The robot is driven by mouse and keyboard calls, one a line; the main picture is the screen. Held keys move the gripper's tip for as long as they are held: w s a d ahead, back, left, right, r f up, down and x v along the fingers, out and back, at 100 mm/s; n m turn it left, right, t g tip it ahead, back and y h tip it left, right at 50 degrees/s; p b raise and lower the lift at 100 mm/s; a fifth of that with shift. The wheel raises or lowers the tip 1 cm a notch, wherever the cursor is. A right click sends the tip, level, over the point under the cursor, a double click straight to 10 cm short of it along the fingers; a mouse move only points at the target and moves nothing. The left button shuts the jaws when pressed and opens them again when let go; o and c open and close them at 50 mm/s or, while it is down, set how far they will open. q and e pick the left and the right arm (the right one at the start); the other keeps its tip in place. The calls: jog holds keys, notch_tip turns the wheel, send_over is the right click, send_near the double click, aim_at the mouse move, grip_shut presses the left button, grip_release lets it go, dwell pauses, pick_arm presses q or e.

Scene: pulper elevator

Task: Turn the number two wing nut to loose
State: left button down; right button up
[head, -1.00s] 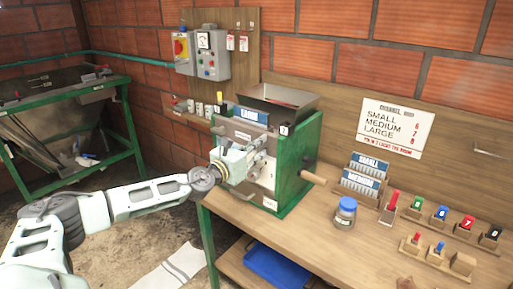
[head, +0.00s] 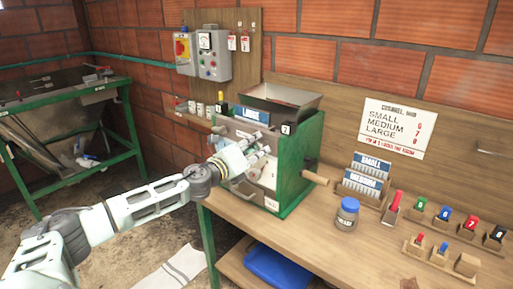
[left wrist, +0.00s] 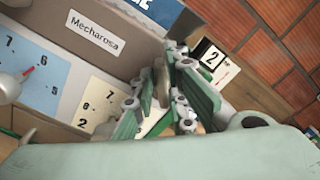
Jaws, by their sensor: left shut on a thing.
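The green pulper (head: 300,155) stands on the wooden bench with its front panel facing my left arm. My left gripper (head: 262,157) is at the upper part of that front panel and hides what it touches there in the head view. In the left wrist view, my left gripper (left wrist: 163,88) has its green-padded fingers shut on a brownish wing nut (left wrist: 161,76), which is partly hidden between them. A tag with the number 2 (left wrist: 211,61) sits just right of the fingers. My right gripper is in neither view.
A dial plate (left wrist: 40,72) and a second numbered plate (left wrist: 102,102) lie left of the fingers. A wooden handle (head: 314,177) sticks out on the pulper's right. A blue-lidded jar (head: 347,212) and numbered blocks (head: 468,223) stand on the bench.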

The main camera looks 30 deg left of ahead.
pick_arm(q)
jog(key=n+p, duration=0.1)
jog(key=n, duration=0.8)
jog(key=shift+a+f+n, duration=0.1)
jog(key=shift+a+n, duration=0.05)
jog(key=shift+n, duration=0.15)
dwell(0.5)
jog(key=c, duration=1.8)
grip_release()
jog(key=shift+f, duration=0.15)
